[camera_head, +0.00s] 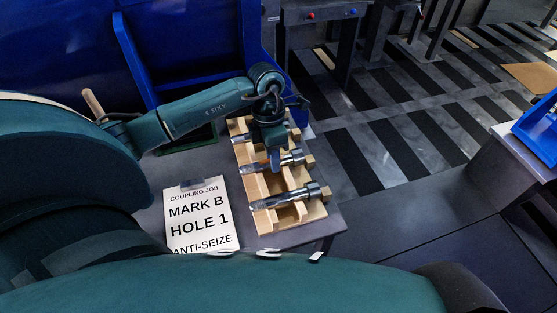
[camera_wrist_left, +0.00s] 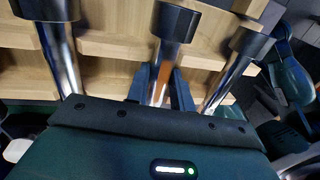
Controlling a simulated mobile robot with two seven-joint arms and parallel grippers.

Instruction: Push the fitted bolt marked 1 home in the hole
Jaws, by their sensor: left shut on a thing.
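Several bolts with dark heads and shiny shanks lie across a wooden rack (camera_head: 312,212). My left gripper (camera_head: 275,165) reaches down over the rack and is shut on the middle bolt (camera_head: 292,159). In the left wrist view, the fingers (camera_wrist_left: 161,88) close around the shank of this middle bolt (camera_wrist_left: 174,22), which shows an orange-brown band. Another bolt (camera_head: 290,198) lies nearer in the rack. In the left wrist view, a bolt shows on either side of the held one. I cannot read a mark 1 on any bolt, and no bolt hole shows. My right gripper is out of view.
A white card (camera_head: 200,215) left of the rack reads "COUPLING JOB, MARK B, HOLE 1, ANTI-SEIZE". The rack and card are on a grey table (camera_head: 330,215). A large blue structure (camera_head: 60,45) stands behind. A blue bin (camera_head: 540,130) is at the far right. Striped floor lies beyond.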

